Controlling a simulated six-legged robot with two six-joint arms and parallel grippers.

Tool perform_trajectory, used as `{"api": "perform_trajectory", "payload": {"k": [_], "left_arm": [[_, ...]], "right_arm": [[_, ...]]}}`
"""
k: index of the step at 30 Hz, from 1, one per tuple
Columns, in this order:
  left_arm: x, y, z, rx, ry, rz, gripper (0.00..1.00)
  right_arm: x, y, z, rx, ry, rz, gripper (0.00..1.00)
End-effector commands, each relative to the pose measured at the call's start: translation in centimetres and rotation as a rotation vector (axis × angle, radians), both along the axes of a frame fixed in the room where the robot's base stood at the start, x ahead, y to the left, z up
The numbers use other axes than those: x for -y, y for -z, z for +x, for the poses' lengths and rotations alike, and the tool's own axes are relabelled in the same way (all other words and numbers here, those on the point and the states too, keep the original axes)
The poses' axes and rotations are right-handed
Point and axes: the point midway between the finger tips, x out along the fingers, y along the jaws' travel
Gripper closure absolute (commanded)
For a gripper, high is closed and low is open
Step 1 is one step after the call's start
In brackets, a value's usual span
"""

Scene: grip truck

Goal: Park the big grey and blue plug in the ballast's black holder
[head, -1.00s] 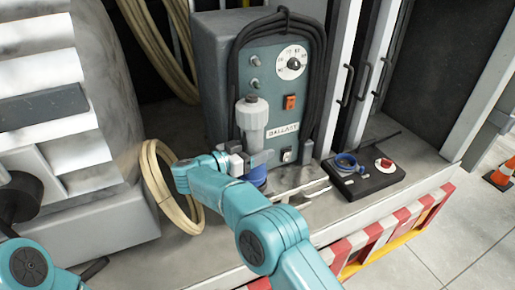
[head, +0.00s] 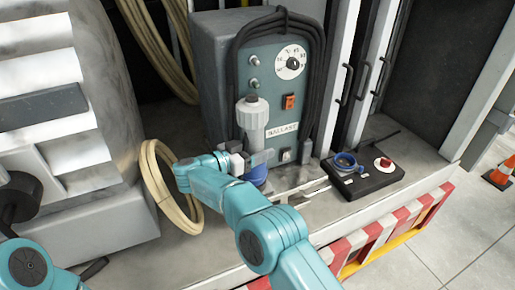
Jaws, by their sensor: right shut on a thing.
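The big plug (head: 252,114) has a grey body and a blue lower end (head: 256,175). It stands upright in front of the teal ballast face (head: 270,75). My right gripper (head: 252,160) is shut on the plug low on its body, just above the blue end. The arm and wrist hide part of the plug's lower side. The black holder cannot be made out on the ballast; the plug may cover it. I cannot tell whether the plug touches the ballast. My left arm shows at the lower left corner; its gripper is out of view.
Black cable (head: 319,75) hangs looped around the ballast. A black box (head: 370,183) with a blue ring (head: 345,163) and a red knob (head: 386,162) lies to the right on the deck. A beige hose coil (head: 158,190) stands left of the gripper. Pale rods lie on the deck.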

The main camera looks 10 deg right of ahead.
Motion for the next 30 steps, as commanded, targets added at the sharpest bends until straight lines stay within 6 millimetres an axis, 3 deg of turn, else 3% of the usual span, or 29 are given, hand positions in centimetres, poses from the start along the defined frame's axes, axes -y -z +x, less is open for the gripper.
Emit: {"api": "perform_trajectory", "payload": {"k": [30], "left_arm": [[0.0,0.4,0.0,0.0,0.0,0.0,1.0]], "right_arm": [[0.0,1.1,0.1,0.003,0.0,-0.001,1.0]]}}
